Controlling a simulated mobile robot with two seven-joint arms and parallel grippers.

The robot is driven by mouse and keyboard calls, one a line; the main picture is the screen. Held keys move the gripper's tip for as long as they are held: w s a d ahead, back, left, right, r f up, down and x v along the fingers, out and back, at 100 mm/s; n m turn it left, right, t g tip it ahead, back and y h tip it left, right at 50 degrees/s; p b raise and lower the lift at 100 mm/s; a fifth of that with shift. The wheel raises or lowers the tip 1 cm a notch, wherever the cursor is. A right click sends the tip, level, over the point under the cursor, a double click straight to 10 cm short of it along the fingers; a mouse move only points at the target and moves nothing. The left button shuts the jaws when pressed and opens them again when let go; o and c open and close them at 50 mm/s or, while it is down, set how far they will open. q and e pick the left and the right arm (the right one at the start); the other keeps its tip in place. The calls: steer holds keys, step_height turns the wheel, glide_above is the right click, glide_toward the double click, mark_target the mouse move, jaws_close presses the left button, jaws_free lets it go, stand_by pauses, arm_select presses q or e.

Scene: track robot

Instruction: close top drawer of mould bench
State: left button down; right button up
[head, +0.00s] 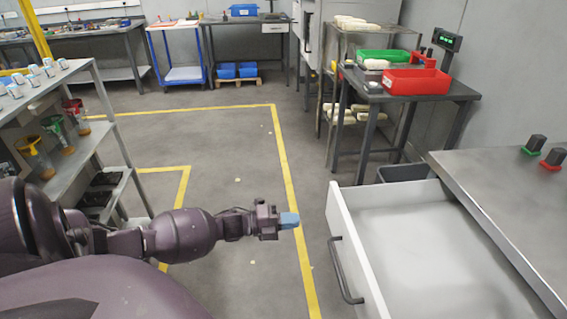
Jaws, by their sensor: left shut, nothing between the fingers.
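The mould bench (470,168) stands at the right with a grey top. Its top drawer (352,225) is pulled out to the left, with a white front and a pale, empty-looking inside. A dark bar handle (343,268) is on the drawer front. My left gripper (292,220) is shut and empty, with light blue fingertips pointing right. In the picture it is just left of the drawer front, with a gap between them. The near end of the drawer is cut off by the frame. My right gripper is not in view.
A shelf rack (88,150) with cups and funnels stands at the left, near my arm. A table (440,90) with red and green bins is behind the drawer. The floor with yellow lines (290,180) is clear left of the drawer.

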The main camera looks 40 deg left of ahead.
mark_target(332, 217)
arm_select(q)
steer(key=x, duration=0.8)
steer(key=shift+f+b, duration=0.1)
steer(key=shift+b, duration=0.3)
steer(key=shift+w+d, duration=0.3)
steer(key=shift+w, duration=0.05)
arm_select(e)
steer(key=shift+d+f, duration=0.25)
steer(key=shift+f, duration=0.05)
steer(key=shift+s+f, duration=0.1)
